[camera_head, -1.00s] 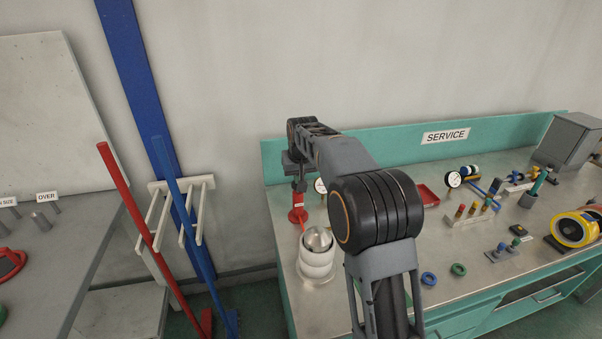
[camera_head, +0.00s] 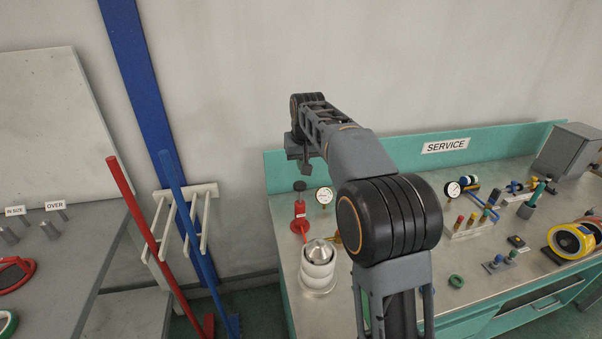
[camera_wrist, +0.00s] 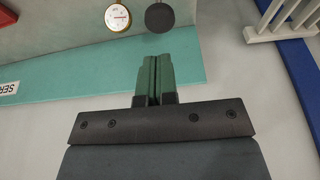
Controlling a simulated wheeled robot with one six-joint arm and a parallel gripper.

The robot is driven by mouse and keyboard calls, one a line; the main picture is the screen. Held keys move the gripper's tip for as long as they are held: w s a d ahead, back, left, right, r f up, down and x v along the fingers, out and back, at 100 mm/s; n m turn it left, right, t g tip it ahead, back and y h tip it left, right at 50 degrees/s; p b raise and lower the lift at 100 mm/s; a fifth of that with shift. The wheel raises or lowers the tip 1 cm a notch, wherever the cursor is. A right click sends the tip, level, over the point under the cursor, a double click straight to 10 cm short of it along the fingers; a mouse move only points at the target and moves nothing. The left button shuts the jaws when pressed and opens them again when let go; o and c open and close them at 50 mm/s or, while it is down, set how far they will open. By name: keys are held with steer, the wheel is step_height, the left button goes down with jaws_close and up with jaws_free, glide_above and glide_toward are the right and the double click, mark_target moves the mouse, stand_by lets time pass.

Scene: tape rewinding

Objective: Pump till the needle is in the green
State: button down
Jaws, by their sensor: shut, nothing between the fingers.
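A small red hand pump (camera_head: 300,218) with a black knob (camera_head: 300,186) on top stands at the left end of the bench. The black knob shows in the wrist view (camera_wrist: 159,18), beyond the fingertips. A round white gauge (camera_head: 324,196) stands just right of the pump. It also shows in the wrist view (camera_wrist: 118,17); its needle and green zone are too small to read. My gripper (camera_head: 306,171) is above the knob and apart from it. In the wrist view its green fingers (camera_wrist: 154,62) are together, with nothing between them.
A white cylinder with a metal cone (camera_head: 318,262) stands in front of the pump. A rack (camera_head: 187,193) with red and blue poles is left of the bench. Valves, rings and a yellow reel (camera_head: 568,241) occupy the bench's right side.

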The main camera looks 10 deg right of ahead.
steer(key=shift+v, duration=1.55)
steer(key=s+f, duration=0.4)
steer(key=s, duration=0.5)
steer(key=s+f, duration=0.4)
steer(key=s, duration=0.6)
steer(key=s+f, duration=0.4)
steer(key=s, duration=0.5)
steer(key=shift+s+d, duration=0.15)
steer(key=shift+s, duration=0.1)
